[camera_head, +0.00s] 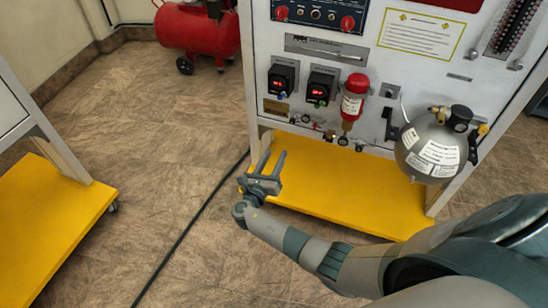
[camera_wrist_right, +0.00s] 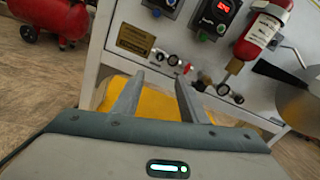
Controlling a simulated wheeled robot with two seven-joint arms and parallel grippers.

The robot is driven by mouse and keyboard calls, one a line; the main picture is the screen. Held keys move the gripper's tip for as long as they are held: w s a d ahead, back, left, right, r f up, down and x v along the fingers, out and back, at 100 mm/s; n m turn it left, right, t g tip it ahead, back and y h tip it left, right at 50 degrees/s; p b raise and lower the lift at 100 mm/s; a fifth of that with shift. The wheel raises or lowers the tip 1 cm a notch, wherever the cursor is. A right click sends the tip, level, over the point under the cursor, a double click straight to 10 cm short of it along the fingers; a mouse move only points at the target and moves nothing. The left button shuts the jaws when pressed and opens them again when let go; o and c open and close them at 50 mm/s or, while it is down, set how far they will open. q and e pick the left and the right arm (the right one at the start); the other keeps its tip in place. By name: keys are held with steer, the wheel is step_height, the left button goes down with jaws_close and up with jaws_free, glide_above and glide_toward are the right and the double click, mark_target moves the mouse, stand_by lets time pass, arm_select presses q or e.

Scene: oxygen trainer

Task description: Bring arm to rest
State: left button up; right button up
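My right arm comes in from the lower right of the head view. Its gripper (camera_head: 269,164) is open and empty, with the two fingers apart, in front of the lower left part of the trainer panel (camera_head: 300,105) and over the yellow base shelf. In the right wrist view the gripper's fingers (camera_wrist_right: 157,100) point at the panel's lower edge, with nothing between them. I cannot tell the exact gap to the panel. My left gripper is in neither view.
The trainer carries a red cylinder (camera_head: 354,98), a grey round tank (camera_head: 432,147) and two red-lit displays. Its yellow shelf (camera_head: 340,185) lies below. A red compressor (camera_head: 197,30) stands behind. Another yellow-based cart (camera_head: 50,225) is at left. A dark cable (camera_head: 190,227) crosses the open floor.

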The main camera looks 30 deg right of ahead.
stand_by(0.3)
